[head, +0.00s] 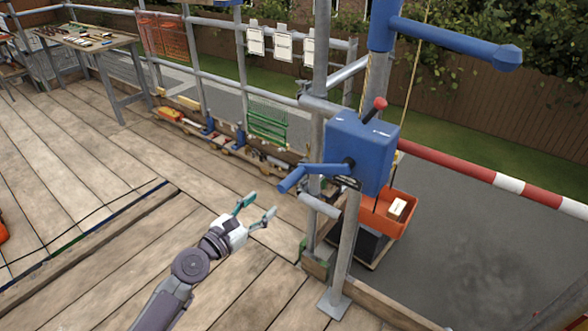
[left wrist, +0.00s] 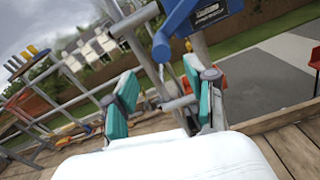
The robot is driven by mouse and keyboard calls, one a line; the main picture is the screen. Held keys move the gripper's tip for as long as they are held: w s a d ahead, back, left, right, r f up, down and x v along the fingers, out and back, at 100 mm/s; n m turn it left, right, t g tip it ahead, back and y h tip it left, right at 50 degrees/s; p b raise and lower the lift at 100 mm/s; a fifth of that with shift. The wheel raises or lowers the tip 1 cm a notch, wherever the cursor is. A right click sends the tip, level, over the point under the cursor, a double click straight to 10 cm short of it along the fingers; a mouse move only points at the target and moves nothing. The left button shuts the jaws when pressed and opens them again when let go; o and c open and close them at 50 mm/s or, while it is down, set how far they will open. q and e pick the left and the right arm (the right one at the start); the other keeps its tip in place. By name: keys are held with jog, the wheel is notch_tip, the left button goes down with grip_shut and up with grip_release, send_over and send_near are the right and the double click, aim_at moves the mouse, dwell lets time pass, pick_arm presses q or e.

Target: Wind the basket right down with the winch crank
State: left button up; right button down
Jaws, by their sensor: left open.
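The blue winch box (head: 360,150) is clamped to the scaffold post, with a red-knobbed lever on top. Its blue crank (head: 318,171) points left and ends in a thick grip (head: 291,180). The orange basket (head: 386,218) hangs beyond the post, below the winch, holding a small box with a white label; its left side is partly hidden. My left gripper (head: 259,207) is open and empty, below and left of the crank grip, apart from it. In the left wrist view, the crank (left wrist: 178,26) shows above and between the open teal fingers (left wrist: 162,82).
The scaffold post (head: 345,250) stands right of my left gripper. A red-and-white rail (head: 480,175) runs right. A toe board with tools and a green mesh (head: 267,122) lies behind. A workbench (head: 88,42) is far left. The plank deck (head: 110,180) is mostly clear.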

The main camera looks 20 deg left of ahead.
aim_at(291, 179)
pick_arm(q)
jog(key=x, duration=0.4)
jog(key=shift+d+r, duration=0.1)
jog(key=shift+r, duration=0.25)
jog(key=x, duration=0.4)
jog(key=shift+f, duration=0.3)
jog(key=x, duration=0.3)
jog(key=shift+w, duration=0.35)
jog(key=shift+w+d, duration=0.1)
jog(key=shift+w, duration=0.2)
jog(key=shift+w+d+b, duration=0.1)
jog(key=shift+w+b, duration=0.1)
jog(key=shift+b, duration=0.1)
jog(key=shift+r, duration=0.1)
jog(key=c, duration=1)
grip_shut()
pick_arm(e)
jog(key=s, duration=0.3)
jog(key=shift+s+d+f, duration=0.15)
jog(key=shift+s+f, duration=0.05)
jog(key=shift+f, duration=0.1)
